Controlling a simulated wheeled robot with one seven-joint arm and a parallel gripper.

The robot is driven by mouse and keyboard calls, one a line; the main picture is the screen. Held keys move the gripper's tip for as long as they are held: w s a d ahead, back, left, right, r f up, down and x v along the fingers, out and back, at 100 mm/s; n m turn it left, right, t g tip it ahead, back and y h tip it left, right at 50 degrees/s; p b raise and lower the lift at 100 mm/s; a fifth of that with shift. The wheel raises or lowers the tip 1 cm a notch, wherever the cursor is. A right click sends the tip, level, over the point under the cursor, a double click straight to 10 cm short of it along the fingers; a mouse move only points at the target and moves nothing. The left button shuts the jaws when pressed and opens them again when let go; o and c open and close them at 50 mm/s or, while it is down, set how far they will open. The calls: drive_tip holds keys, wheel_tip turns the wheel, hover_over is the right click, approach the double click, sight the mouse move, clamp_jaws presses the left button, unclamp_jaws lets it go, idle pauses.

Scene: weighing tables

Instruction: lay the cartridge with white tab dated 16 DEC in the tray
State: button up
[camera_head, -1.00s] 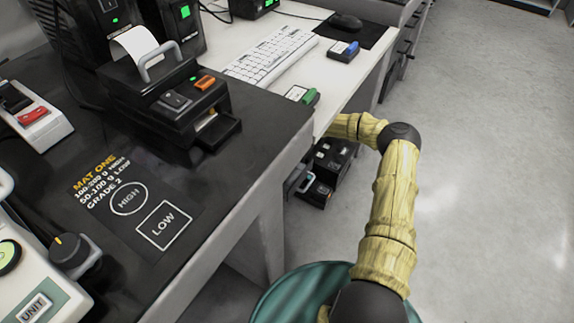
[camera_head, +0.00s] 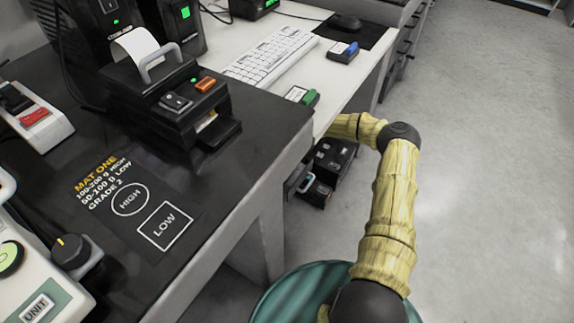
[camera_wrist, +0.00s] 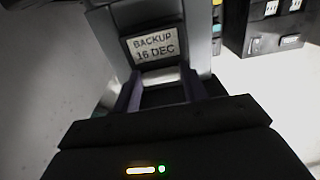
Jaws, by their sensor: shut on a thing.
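My gripper (camera_wrist: 161,82) shows in the wrist view, its two dark purple fingers closed on a dark cartridge (camera_wrist: 124,17). The cartridge carries a pale label (camera_wrist: 155,47) reading "BACKUP 16 DEC". A white strip, likely its tab (camera_wrist: 161,77), lies between the fingers. I cannot tell whether the cartridge touches anything beneath it. In the head view my arm reaches behind the white desk edge, and the gripper and held cartridge cannot be made out. I cannot pick out the tray for certain in either view.
A cartridge with a blue tab (camera_head: 343,51) and one with a green tab (camera_head: 302,96) lie on the white desk (camera_head: 290,30). A black unit (camera_head: 332,160) sits low beneath it; a dark box (camera_wrist: 265,30) shows in the wrist view. Open floor (camera_head: 480,150) lies at right.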

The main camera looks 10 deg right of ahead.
drive_tip(key=shift+f, duration=0.45)
idle(0.4)
drive_tip(key=o, duration=1.7)
drive_tip(key=shift+r, duration=0.1)
